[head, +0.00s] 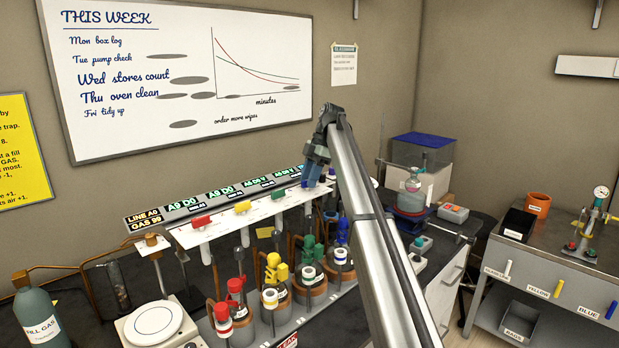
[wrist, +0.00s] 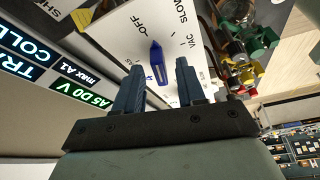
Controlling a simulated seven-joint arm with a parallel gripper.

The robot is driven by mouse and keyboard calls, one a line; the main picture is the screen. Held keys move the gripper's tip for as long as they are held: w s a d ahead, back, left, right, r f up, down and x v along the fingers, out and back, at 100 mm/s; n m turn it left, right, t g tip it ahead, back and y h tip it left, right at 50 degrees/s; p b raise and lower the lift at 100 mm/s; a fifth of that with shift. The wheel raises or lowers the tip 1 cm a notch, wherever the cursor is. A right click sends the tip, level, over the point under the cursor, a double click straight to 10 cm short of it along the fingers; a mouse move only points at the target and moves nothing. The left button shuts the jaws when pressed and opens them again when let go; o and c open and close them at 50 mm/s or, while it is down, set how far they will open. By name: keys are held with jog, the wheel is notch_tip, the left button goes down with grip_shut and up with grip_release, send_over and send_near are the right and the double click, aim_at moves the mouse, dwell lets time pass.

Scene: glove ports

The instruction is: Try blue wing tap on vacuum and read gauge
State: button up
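The blue wing tap (wrist: 158,64) is on a white panel (wrist: 120,35) printed OFF, SLOW and VAC. Its narrow end points roughly toward OFF. My gripper (wrist: 158,78) is open, with one finger to each side of the tap; I cannot tell if either touches it. In the head view my gripper (head: 309,178) is at the right end of the tap panel and hides most of the blue tap. A green display (wrist: 83,102) beside the panel reads A5 D0 V; a label there reads max A1. Another display (wrist: 22,65) reads TRAP COLD, partly cut off.
Red (head: 201,222), yellow (head: 243,207) and green (head: 278,195) taps line the same panel. Flasks with coloured fittings crowd below it. A dark display (head: 144,219) reads LINE A0, GAS 99. A fill gas bottle (head: 37,312) stands at left, a side bench (head: 560,262) at right.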

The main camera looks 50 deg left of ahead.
dwell(0.4)
